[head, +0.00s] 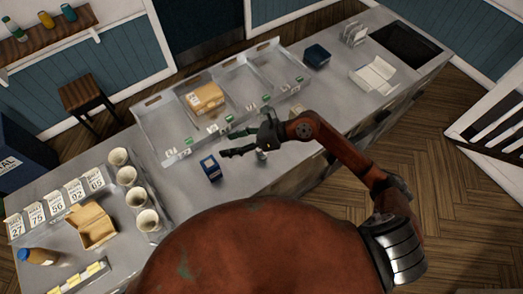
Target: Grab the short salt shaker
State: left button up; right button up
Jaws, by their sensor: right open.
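My right gripper (228,144) reaches in from the right over the counter, its fingers apart and pointing left. Nothing shows between them. A small pale, shiny object (262,156) stands on the counter just below the gripper's palm. It may be the short salt shaker, but it is small and partly covered by the gripper, so I cannot be sure. It lies beside the fingers' base, not between the fingertips. My left gripper is not in view.
A blue box (210,168) stands left of and below the fingertips. Behind is a divided metal tray (150,135) with a cardboard box (204,98). Paper cups (127,176) and number cards (73,190) stand at left. Bare counter (180,190) lies around the blue box.

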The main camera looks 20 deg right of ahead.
jog(key=d+f+h, duration=0.2)
jog(key=d+f, duration=0.1)
jog(key=d, duration=0.1)
jog(key=w+d+f+n+g+h, duration=0.1)
jog(key=d+f+h, duration=0.2)
jog(key=d+f, duration=0.1)
jog(key=w+d+f+n+h, duration=0.1)
jog(key=d+f+h, duration=0.2)
jog(key=d, duration=0.2)
jog(key=shift+w+d+f+g, duration=0.15)
jog(key=shift+w+g, duration=0.1)
jog(key=shift+g, duration=0.15)
jog(key=shift+f, duration=0.35)
jog(key=p+x, duration=0.2)
jog(key=x, duration=0.4)
jog(key=shift+d+f+p, duration=0.1)
jog(key=shift+p, duration=0.2)
jog(key=shift+w+f, duration=0.15)
jog(key=shift+f, duration=0.3)
jog(key=shift+c, duration=0.6)
jog(key=c, duration=1.2)
